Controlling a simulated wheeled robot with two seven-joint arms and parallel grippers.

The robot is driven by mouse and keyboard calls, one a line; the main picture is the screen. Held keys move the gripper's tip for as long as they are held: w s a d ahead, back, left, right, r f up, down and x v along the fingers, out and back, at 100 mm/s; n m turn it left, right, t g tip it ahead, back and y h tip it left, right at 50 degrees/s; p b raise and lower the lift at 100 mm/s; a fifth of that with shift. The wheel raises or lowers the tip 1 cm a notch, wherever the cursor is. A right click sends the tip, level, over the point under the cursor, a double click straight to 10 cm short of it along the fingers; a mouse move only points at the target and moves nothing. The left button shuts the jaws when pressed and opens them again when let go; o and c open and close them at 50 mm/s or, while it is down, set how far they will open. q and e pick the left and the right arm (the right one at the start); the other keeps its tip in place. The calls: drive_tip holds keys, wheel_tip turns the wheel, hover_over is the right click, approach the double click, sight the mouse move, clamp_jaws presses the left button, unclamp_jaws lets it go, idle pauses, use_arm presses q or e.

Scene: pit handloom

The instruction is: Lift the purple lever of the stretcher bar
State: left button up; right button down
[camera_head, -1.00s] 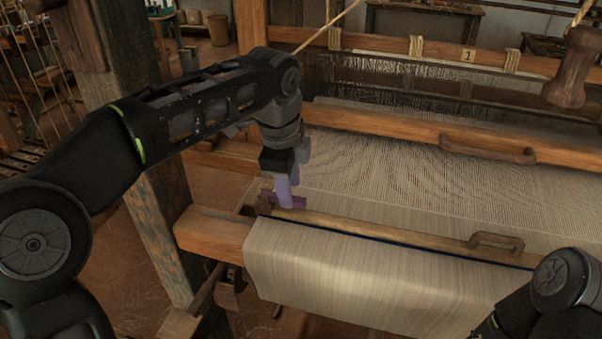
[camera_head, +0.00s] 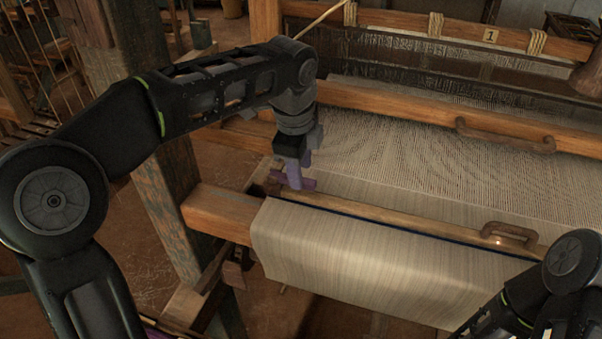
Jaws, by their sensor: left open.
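The stretcher bar (camera_head: 400,221) is a long wooden bar lying across the cloth near the front beam. The purple lever (camera_head: 306,184) is at its left end, partly hidden by my left gripper. My left gripper (camera_head: 293,180) points down over this end of the bar, with its purplish fingers at the lever. The fingers are open. The similar colours make it hard to tell finger from lever, and I cannot tell if they touch. My right arm enters at the lower right; its gripper is out of view.
The woven cloth (camera_head: 350,268) drapes over the wooden front beam (camera_head: 215,212). A dark handle (camera_head: 511,234) sits on the right part of the bar. Behind it runs a wooden beam (camera_head: 400,117) with another handle (camera_head: 505,138). An upright post (camera_head: 172,205) stands left, below my left arm.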

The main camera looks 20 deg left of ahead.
use_arm(q)
drive_tip(key=shift+w+f, duration=0.15)
drive_tip(key=shift+f, duration=0.55)
drive_tip(key=shift+w+f, duration=0.15)
drive_tip(key=shift+f, duration=0.5)
clamp_jaws()
idle(0.4)
